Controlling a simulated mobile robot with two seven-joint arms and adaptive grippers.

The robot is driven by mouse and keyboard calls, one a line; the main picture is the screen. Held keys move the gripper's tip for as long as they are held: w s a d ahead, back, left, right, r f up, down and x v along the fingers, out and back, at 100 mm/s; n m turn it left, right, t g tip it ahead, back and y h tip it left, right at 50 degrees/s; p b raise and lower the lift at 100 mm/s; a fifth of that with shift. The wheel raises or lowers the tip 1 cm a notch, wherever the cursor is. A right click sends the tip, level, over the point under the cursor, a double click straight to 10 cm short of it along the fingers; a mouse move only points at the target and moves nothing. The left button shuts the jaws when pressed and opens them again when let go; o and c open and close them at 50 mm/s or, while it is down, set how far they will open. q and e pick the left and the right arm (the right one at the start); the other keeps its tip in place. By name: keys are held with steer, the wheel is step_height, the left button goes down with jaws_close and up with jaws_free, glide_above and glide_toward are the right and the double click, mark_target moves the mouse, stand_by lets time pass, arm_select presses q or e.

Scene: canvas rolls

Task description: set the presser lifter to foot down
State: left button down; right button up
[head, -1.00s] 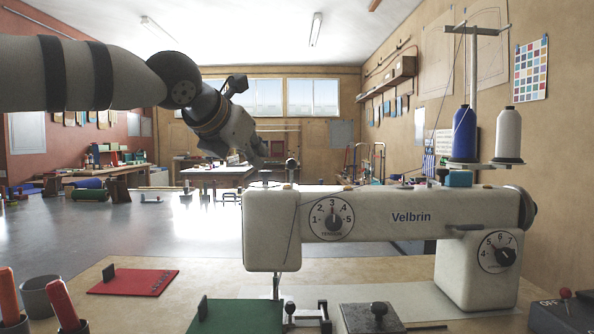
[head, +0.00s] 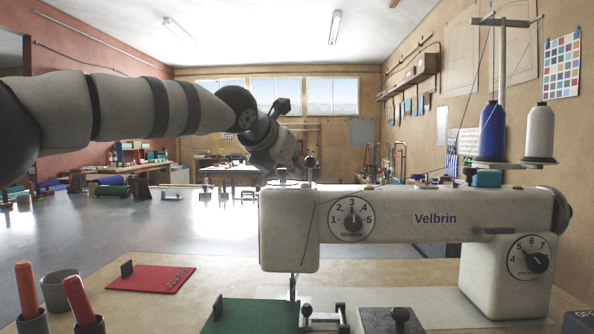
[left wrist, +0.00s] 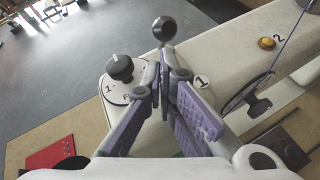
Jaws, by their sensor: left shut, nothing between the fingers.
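The white sewing machine (head: 390,212) marked Velbrin stands on the table. A ball-topped lever (head: 310,163) rises at the left end of its top; I take it for the presser lifter, but no label on it is readable. In the left wrist view its dark ball (left wrist: 164,27) and grey stem stand just beyond my fingertips. My left gripper (head: 301,164) is shut and empty, beside the lever in the head view. Its purple fingers (left wrist: 163,75) meet close to the stem; I cannot tell whether they touch. The presser foot is too small to judge. My right gripper is not in view.
A black knob on a numbered dial (left wrist: 121,67) sits close left of my fingers. Thread spools (head: 492,131) stand on the right of the machine. A red mat (head: 150,278), green mat (head: 250,315) and cups (head: 62,285) lie in front. Floor behind is open.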

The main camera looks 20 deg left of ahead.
mark_target(310, 179)
arm_select(q)
steer(key=shift+x, duration=0.9)
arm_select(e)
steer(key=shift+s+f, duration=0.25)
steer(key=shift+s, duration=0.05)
arm_select(q)
steer(key=shift+r, duration=0.1)
steer(key=shift+w+a+r, duration=0.1)
steer(key=shift+w+r, duration=0.1)
steer(key=shift+w, duration=0.05)
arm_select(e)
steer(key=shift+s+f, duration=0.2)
arm_select(q)
steer(key=shift+w+r+b, duration=0.2)
steer(key=shift+b, duration=0.15)
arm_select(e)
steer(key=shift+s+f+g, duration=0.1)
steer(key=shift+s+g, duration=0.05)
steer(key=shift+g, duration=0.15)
